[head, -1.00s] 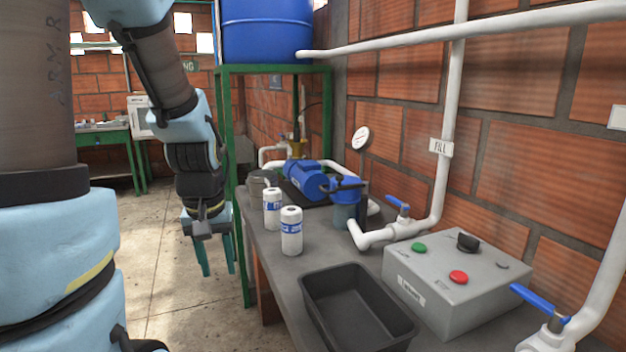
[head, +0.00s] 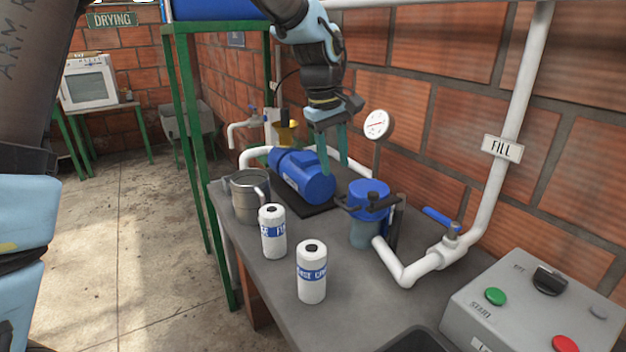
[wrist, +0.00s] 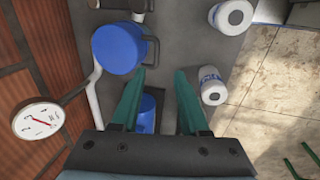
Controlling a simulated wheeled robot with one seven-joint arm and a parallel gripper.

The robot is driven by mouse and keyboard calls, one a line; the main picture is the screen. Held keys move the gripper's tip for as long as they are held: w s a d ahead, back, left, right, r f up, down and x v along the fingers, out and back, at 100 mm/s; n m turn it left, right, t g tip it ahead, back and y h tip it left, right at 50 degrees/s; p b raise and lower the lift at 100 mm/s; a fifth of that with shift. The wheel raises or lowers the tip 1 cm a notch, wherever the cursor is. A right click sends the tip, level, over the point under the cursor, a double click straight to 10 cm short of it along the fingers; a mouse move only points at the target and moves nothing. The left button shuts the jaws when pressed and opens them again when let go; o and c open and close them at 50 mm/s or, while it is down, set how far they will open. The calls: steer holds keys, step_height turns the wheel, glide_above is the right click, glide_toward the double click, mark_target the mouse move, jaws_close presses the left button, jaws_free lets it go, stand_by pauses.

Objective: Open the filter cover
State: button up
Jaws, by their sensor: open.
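The filter cover (head: 369,196) is a blue round cap on top of the clear filter housing (head: 364,234), with a black handle bar (head: 357,208) across its side. It sits on the housing. In the wrist view the blue cover (wrist: 118,48) is ahead and slightly left of my fingers. My gripper (head: 336,165) is open and empty, pointing down above the bench behind the filter, near the blue pump. The open fingers also show in the wrist view (wrist: 159,80), apart from the cover.
The blue pump (head: 304,177) lies just below my gripper. A pressure gauge (head: 378,124) stands close to its right. Two white cartridges (head: 272,232) and a metal jug (head: 248,196) stand at the left bench edge. White pipe (head: 425,266) and control box (head: 535,305) lie right.

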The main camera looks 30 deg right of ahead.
mark_target(342, 204)
steer(key=d+f+p, duration=0.1)
steer(key=f, duration=0.2)
steer(key=f+p, duration=0.1)
steer(key=f, duration=0.3)
steer(key=d+f+p, duration=0.1)
steer(key=f, duration=0.2)
steer(key=shift+d+f, duration=0.15)
steer(key=shift+d, duration=0.2)
jaws_close()
stand_by(1.1)
